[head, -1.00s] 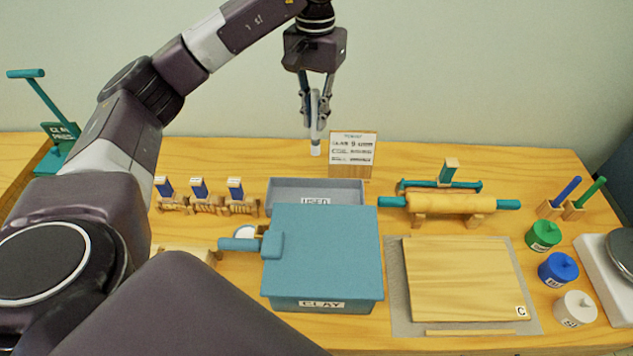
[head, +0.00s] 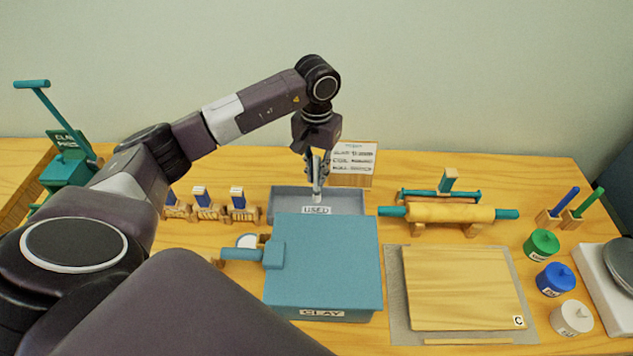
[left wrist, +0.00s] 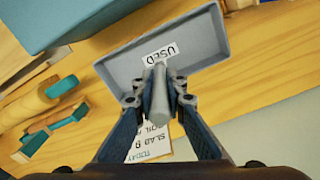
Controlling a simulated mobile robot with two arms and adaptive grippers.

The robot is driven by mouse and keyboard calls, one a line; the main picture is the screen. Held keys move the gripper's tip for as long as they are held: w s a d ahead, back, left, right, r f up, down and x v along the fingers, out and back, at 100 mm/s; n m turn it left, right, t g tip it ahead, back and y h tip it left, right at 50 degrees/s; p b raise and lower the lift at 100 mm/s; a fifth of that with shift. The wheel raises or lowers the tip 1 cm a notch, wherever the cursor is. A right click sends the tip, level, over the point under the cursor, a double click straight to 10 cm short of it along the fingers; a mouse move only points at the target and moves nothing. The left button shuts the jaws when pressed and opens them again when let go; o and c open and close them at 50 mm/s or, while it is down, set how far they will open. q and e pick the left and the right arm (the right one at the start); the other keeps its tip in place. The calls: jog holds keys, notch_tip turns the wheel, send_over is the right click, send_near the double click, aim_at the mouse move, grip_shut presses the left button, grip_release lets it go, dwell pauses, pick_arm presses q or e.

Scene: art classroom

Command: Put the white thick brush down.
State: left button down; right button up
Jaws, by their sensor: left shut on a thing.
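My left gripper (head: 318,172) is shut on the white thick brush (head: 317,191), which hangs about upright with its pale end down. In the head view the brush is over the grey tray labelled USED (head: 345,203). In the left wrist view the brush (left wrist: 158,95) sits between the fingers and points toward the USED label of the tray (left wrist: 205,52). The tray looks empty apart from what the gripper and brush cover. I cannot tell whether the brush tip touches the tray floor. My right gripper is not in view.
A teal CLAY box (head: 322,262) stands directly in front of the tray. A sign card (head: 354,163) stands behind it. Blue-handled tools on wooden stands (head: 209,208) are to the left, and a rolling pin (head: 450,213) is to the right.

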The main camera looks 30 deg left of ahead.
aim_at(317, 190)
pick_arm(q)
notch_tip(317, 190, down, 3)
jog(key=shift+f+p, duration=0.2)
jog(key=shift+p, duration=0.25)
jog(key=shift+f, duration=0.6)
jog(key=c, duration=2)
grip_release()
jog(key=shift+o, duration=0.2)
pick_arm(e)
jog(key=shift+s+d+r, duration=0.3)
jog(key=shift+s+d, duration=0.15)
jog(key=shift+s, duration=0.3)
pick_arm(q)
jog(key=shift+r, duration=0.1)
